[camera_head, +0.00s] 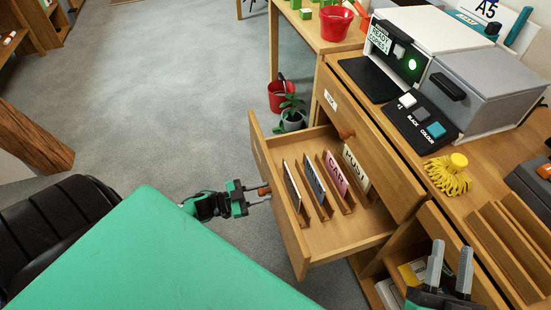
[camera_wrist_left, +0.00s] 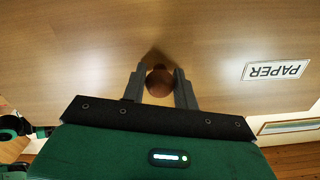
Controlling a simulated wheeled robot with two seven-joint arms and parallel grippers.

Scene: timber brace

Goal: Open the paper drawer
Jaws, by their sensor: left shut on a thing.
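The paper drawer (camera_head: 345,240) stands pulled out from the wooden cabinet, with its inside showing. It holds several upright cards on small wooden stands, one a pink card (camera_head: 335,173) reading CAT. My left gripper (camera_head: 262,191) is at the drawer's front, shut on the round wooden knob (camera_wrist_left: 159,82). In the left wrist view the fingers of the left gripper (camera_wrist_left: 160,88) stand on either side of the knob, and a PAPER label (camera_wrist_left: 276,70) is on the drawer front. My right gripper (camera_head: 449,268) is at the lower right, fingers apart and empty.
Above the drawer is another drawer front with a knob (camera_head: 346,133). The desktop carries a printer (camera_head: 487,85), a button panel (camera_head: 420,120), a yellow tasselled thing (camera_head: 448,175) and a wooden rack (camera_head: 510,245). A potted plant (camera_head: 292,113) stands on the floor behind.

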